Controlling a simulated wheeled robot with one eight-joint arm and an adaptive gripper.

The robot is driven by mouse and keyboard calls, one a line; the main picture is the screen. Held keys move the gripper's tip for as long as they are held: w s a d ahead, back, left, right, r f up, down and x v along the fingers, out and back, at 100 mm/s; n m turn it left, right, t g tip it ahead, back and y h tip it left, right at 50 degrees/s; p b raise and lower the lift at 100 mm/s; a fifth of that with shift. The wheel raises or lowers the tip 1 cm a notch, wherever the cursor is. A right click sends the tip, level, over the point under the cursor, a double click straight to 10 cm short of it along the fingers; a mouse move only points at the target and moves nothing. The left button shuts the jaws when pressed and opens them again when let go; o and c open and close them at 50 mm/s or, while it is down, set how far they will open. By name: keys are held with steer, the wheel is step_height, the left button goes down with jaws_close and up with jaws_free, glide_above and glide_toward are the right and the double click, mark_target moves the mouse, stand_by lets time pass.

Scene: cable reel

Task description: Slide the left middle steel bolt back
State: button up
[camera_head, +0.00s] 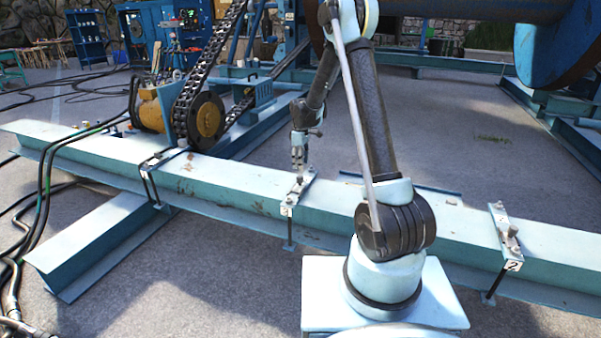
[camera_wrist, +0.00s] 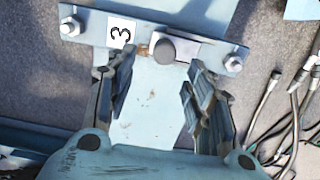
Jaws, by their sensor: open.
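A steel bolt with a round grey head (camera_wrist: 175,50) lies on a flat steel bracket (camera_wrist: 207,51) marked 3, seen in the wrist view. In the head view this bracket (camera_head: 290,203) crosses the top of the long light-blue beam, between two similar ones. My gripper (camera_wrist: 154,72) is open and empty. Its two fingers stand apart on either side of the beam top, with the bolt head just beyond and between the tips. In the head view my gripper (camera_head: 299,170) points down just over the bracket and partly hides the bolt.
The long beam (camera_head: 220,185) runs across the floor. A similar bracket stands on it at the left (camera_head: 152,166), another marked 2 at the right (camera_head: 505,238). A chain drive (camera_head: 200,118) is behind the beam. Black hoses (camera_head: 42,190) lie at the left.

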steer(key=shift+r, duration=1.55)
steer(key=s+d+r+m+t, duration=0.1)
steer(key=s+d+r+m, duration=0.2)
steer(key=s+d+r, duration=0.65)
steer(key=s+d+r+m, duration=0.3)
steer(key=s+d+r, duration=0.3)
steer(key=s, duration=0.6)
steer(key=s+d+f+m, duration=0.2)
steer(key=s, duration=0.6)
steer(key=s+d+f+m, duration=0.2)
steer(key=s+m, duration=0.1)
steer(key=s, duration=0.5)
steer(key=s+d+f+m+t, duration=0.1)
steer(key=s+d+m, duration=0.1)
steer(key=s, duration=0.6)
steer(key=shift+s+d+f+m, duration=0.2)
steer(key=shift+s+f+m, duration=0.1)
steer(key=shift+f+m, duration=0.1)
